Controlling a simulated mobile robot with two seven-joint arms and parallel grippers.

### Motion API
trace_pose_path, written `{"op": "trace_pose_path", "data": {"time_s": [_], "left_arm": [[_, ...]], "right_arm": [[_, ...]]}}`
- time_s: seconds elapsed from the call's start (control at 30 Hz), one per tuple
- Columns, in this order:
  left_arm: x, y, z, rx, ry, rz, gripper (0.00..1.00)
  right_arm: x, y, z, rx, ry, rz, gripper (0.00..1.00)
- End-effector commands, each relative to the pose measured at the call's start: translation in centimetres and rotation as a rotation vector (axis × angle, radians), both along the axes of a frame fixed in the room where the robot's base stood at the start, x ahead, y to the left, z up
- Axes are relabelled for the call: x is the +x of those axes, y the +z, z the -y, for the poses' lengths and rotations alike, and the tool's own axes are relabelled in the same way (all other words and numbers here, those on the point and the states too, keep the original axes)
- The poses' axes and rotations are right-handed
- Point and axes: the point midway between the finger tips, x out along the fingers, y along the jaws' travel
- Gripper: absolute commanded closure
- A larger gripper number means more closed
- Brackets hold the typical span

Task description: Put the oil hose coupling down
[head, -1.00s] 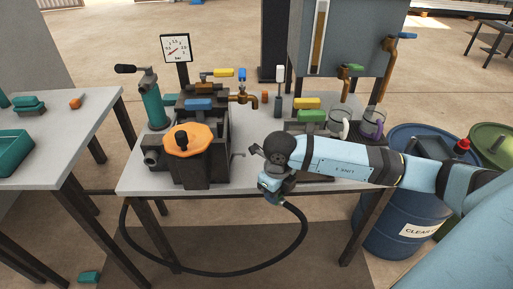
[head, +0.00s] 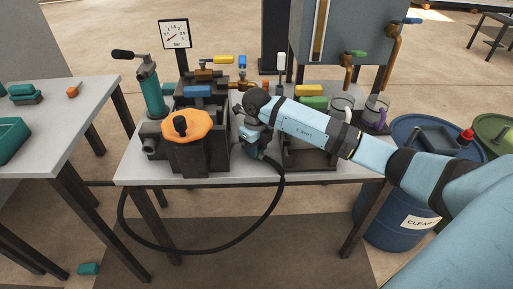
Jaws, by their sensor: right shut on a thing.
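The black oil hose (head: 281,195) hangs in a loop below the front edge of the table (head: 335,176) and rises to my right gripper (head: 254,150). My right gripper is shut on the hose's end, over the tabletop just right of the press (head: 205,150) with the orange handwheel (head: 186,126). The coupling is mostly hidden by the gripper. I cannot tell whether it touches the tabletop. My left gripper is not in view.
A dark open-fronted holder (head: 310,160) stands right of my gripper, with a green block (head: 312,103) behind it. A pressure gauge (head: 174,34) and a teal pump cylinder (head: 150,101) stand at the left. A blue drum (head: 385,220) stands at the right.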

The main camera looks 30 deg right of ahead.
Motion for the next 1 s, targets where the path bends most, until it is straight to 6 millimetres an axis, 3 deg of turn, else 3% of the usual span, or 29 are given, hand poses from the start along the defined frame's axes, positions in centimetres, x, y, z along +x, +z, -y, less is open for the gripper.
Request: {"op": "trace_pose_path", "data": {"time_s": [0.27, 0.3, 0.4, 0.77, 1.0], "left_arm": [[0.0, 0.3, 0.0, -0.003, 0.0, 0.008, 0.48], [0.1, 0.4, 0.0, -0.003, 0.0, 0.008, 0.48], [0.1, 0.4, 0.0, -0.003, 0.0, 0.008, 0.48], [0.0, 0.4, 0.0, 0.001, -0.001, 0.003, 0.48], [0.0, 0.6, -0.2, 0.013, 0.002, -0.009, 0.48]], "right_arm": [[0.0, -0.2, 0.0, -0.001, 0.0, 0.002, 0.95], [0.0, -0.1, 0.0, -0.001, 0.0, 0.002, 0.6], [0.0, -0.1, 0.0, -0.001, 0.0, 0.002, 0.41], [0.1, 0.7, 0.0, 0.0, 0.0, 0.004, 0.41], [0.1, 5.4, 0.1, -0.001, 0.0, 0.006, 0.41]]}}
